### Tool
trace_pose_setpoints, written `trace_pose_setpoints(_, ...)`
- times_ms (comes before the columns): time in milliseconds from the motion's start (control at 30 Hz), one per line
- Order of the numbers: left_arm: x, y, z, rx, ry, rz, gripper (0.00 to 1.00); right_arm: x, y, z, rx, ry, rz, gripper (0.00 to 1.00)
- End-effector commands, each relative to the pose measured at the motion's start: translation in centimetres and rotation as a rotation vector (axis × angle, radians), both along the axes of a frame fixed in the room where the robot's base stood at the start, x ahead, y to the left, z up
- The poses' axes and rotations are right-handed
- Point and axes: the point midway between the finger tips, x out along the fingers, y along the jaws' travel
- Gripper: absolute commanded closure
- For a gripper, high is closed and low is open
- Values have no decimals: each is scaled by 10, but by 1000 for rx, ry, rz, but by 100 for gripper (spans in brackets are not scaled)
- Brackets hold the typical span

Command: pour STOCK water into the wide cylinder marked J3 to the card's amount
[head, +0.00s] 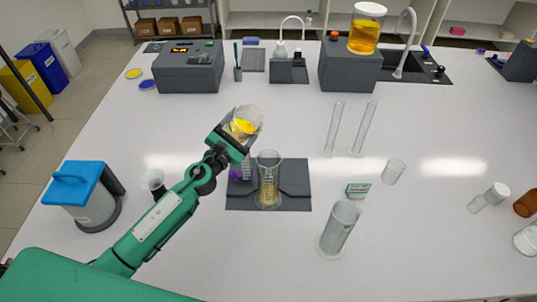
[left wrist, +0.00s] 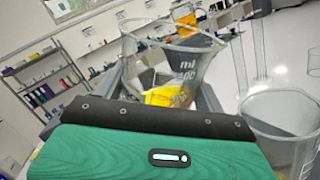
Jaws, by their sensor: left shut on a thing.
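My left gripper (head: 228,143) is shut on a clear beaker (head: 250,113) holding yellow liquid. The beaker is tilted, above and behind a wide clear cylinder (head: 268,165) on a dark mat. In the left wrist view the beaker (left wrist: 185,65) shows "ml" and "100" marks, with the yellow liquid low in it; the wide cylinder (left wrist: 283,112) is at right. That cylinder seems to hold some yellowish liquid in its lower part. No stream shows between them. A small card (head: 358,190) stands to the right; its writing and any J3 mark are unreadable. My right gripper is out of view.
Another clear cylinder (head: 339,229) stands front right, with two thin tubes (head: 363,130) behind. A small beaker (head: 394,171) is right of the card. A jar of amber liquid (head: 364,36) sits on a grey block at the back. A blue-lidded container (head: 83,190) is at left.

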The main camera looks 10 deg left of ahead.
Motion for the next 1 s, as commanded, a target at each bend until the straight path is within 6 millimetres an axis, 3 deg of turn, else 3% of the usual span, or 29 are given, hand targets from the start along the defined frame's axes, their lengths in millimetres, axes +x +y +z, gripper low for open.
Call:
trace_pose_setpoints(333,11,17,4,-213,143,3,62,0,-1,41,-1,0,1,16)
trace_pose_setpoints(467,16,24,-6,-335,226,4,62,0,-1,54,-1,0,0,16)
trace_pose_setpoints(1000,21,32,-6,-499,330,0,62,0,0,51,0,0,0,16)
